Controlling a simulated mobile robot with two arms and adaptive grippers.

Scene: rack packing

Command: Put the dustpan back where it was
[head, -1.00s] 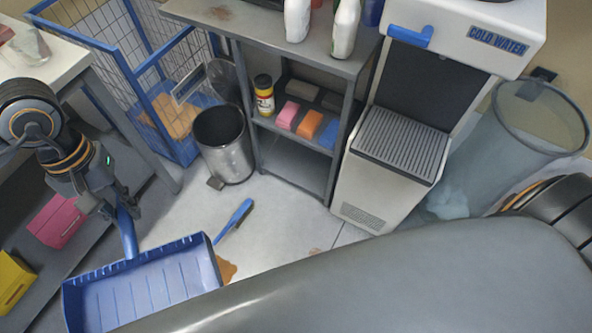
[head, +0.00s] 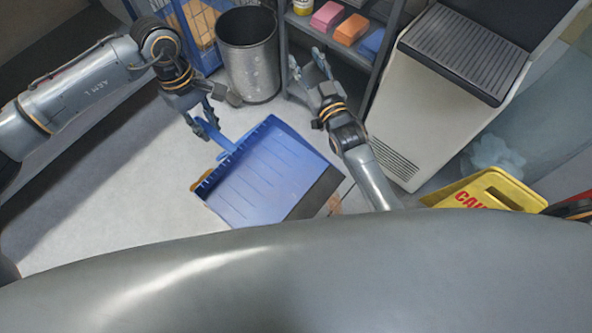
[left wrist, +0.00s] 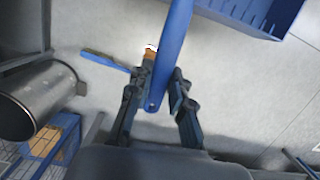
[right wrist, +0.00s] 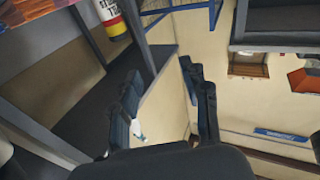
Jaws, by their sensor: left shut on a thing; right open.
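The blue dustpan (head: 265,180) is in the middle of the head view, its pan pointing down and right. My left gripper (head: 205,124) is shut on its handle, which crosses between the fingers (left wrist: 158,98) in the left wrist view (left wrist: 172,45). Part of the pan shows at that view's top right. I cannot tell whether the pan touches the floor. My right gripper (head: 306,72) is open and empty, beside the shelf and beyond the pan; its spread fingers show in the right wrist view (right wrist: 163,100).
A metal bin (head: 250,62) stands behind the dustpan, near the blue wire cage (head: 200,28). The shelf (head: 335,50) holds sponges. The water cooler (head: 420,100) and a yellow caution sign (head: 490,190) are right. A blue brush (left wrist: 105,60) lies on the floor. Open floor (head: 110,200) is left.

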